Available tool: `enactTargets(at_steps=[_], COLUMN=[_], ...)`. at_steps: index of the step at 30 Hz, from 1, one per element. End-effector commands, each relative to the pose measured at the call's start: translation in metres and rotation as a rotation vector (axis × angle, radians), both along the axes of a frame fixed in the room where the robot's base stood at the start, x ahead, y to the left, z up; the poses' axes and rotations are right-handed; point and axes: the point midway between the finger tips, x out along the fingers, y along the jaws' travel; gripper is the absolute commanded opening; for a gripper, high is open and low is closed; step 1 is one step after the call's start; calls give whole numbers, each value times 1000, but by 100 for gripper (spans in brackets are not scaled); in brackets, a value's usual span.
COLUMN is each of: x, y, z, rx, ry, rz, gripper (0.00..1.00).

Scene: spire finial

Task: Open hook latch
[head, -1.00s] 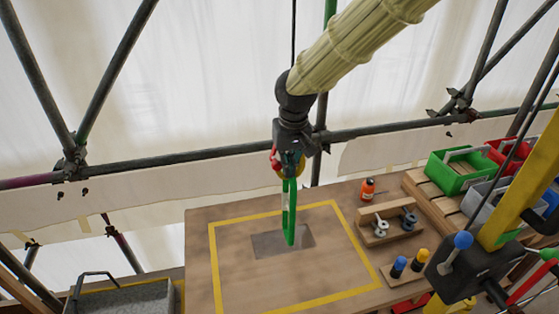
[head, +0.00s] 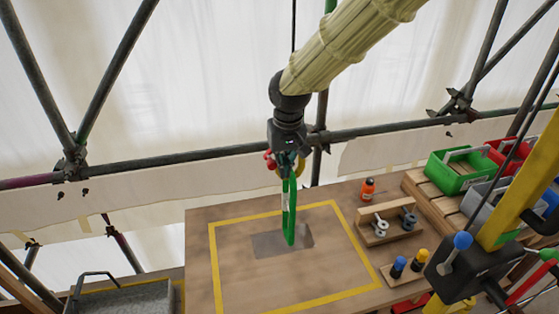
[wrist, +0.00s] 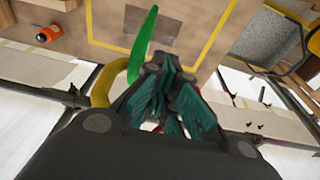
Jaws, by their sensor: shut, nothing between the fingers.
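My gripper (head: 287,165) is shut and empty, pointing down above the workbench. It also shows from behind in the wrist view (wrist: 178,112), with its teal-padded fingers together. A yellow curved piece (wrist: 101,87), which looks like the hook, lies just left of the fingers in the wrist view. In the head view, a bit of yellow (head: 302,171) and a red part (head: 270,160) show around the gripper. The latch cannot be made out, and contact is unclear.
The workbench (head: 205,270) has a yellow-taped square and a grey plate (head: 268,246). An orange bottle (head: 368,188), a wooden rack (head: 376,238) and bins (head: 455,178) stand to the right. A dark scaffold tube (head: 220,151) crosses behind. A yellow post (head: 520,200) stands front right.

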Motion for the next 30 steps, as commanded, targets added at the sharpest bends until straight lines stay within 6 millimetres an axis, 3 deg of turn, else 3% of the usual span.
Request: enactTargets(at_steps=[30], x=[-5], y=[14], z=[5], rx=[0], ry=[1], rz=[2], gripper=[0])
